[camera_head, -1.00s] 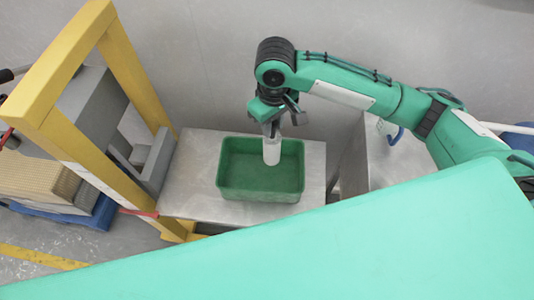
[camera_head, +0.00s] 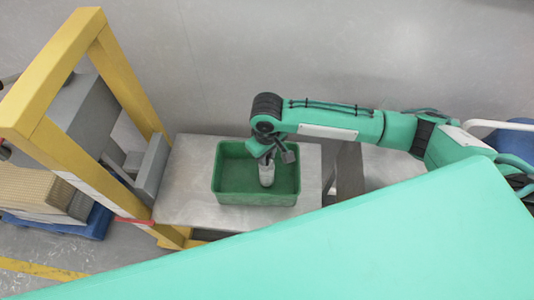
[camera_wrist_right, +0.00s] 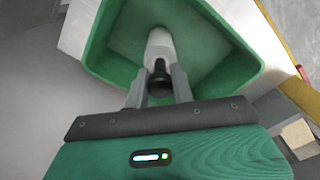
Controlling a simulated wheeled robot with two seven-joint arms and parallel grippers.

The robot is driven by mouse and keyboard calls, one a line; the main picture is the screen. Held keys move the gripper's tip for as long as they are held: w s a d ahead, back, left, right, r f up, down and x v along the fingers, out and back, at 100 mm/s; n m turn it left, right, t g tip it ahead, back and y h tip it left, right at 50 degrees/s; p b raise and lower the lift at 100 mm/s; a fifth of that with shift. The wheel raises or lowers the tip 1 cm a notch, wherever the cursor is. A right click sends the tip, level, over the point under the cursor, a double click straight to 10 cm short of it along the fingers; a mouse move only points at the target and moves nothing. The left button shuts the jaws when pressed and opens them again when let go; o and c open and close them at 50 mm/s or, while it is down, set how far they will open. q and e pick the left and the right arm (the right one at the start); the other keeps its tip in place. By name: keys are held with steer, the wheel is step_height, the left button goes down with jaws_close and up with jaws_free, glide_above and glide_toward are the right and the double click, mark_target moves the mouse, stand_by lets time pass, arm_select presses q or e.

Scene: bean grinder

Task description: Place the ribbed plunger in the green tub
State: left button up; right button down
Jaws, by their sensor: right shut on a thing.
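The green tub (camera_head: 228,198) stands on a metal table in the head view, and its walls also show in the right wrist view (camera_wrist_right: 215,80). My right gripper (camera_head: 268,160) is over the tub, pointing down, shut on the plunger (camera_head: 267,176). The plunger is a pale, upright cylinder that hangs inside the tub's outline. In the right wrist view the fingers (camera_wrist_right: 158,88) grip it near its black knob, with the pale body (camera_wrist_right: 160,45) beyond. I cannot tell whether its lower end touches the tub floor. My left gripper is out of view.
The metal table (camera_head: 185,190) has bare room left of the tub. A yellow frame (camera_head: 75,150) with a grey machine (camera_head: 85,110) stands at the left. A blue pallet (camera_head: 95,222) with stacked boards lies beyond it. A grey wall is behind.

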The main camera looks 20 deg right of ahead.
steer(key=c, duration=1.2)
jaws_free()
steer(key=shift+f, duration=0.1)
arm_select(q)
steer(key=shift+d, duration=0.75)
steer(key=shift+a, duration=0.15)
arm_select(e)
step_height(320, 180, up, 11)
steer(key=shift+r, duration=0.65)
